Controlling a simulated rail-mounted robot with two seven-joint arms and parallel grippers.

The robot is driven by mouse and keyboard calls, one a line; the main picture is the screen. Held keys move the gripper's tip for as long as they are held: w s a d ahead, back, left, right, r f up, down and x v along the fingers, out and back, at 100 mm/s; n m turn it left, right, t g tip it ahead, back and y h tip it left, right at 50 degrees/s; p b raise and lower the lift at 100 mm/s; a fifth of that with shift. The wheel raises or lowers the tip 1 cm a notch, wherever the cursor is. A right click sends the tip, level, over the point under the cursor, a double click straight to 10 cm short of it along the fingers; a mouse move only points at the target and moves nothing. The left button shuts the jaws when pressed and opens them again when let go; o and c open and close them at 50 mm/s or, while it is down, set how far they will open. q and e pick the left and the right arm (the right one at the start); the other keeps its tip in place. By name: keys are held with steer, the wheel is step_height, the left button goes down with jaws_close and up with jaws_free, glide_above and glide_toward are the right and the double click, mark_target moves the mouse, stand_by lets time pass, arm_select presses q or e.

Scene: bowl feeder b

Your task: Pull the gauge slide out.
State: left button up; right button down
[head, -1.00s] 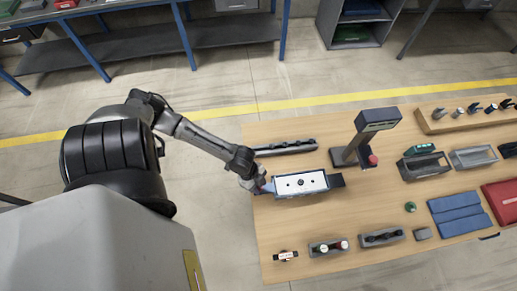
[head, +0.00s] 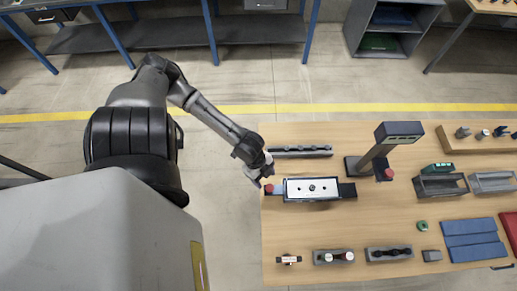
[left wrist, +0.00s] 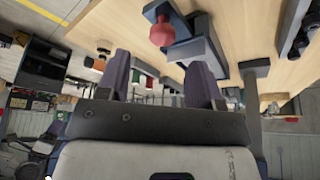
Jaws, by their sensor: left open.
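The gauge fixture (head: 312,199) lies on the wooden table near its left edge, with a white top plate that has dark spots. A pale blue slide end sticks out at its left, with a red knob (head: 268,188) at the tip. The red knob also shows in the left wrist view (left wrist: 162,32), ahead of the fingers. My left gripper (head: 262,176) is just up and left of the knob in the head view. In the left wrist view its two fingers (left wrist: 160,75) are apart with nothing between them. My right gripper is not in view.
A dark grey rail (head: 300,152) lies just behind the fixture. A post with a display (head: 398,132) stands to the right. Small holders (head: 333,257) sit near the front edge. Grey bins (head: 440,186) and blue cloths (head: 472,240) lie further right. The table between is clear.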

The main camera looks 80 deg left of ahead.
arm_select(q)
steer(key=v, duration=0.7)
steer(key=shift+r, duration=0.4)
steer(key=shift+a, duration=0.1)
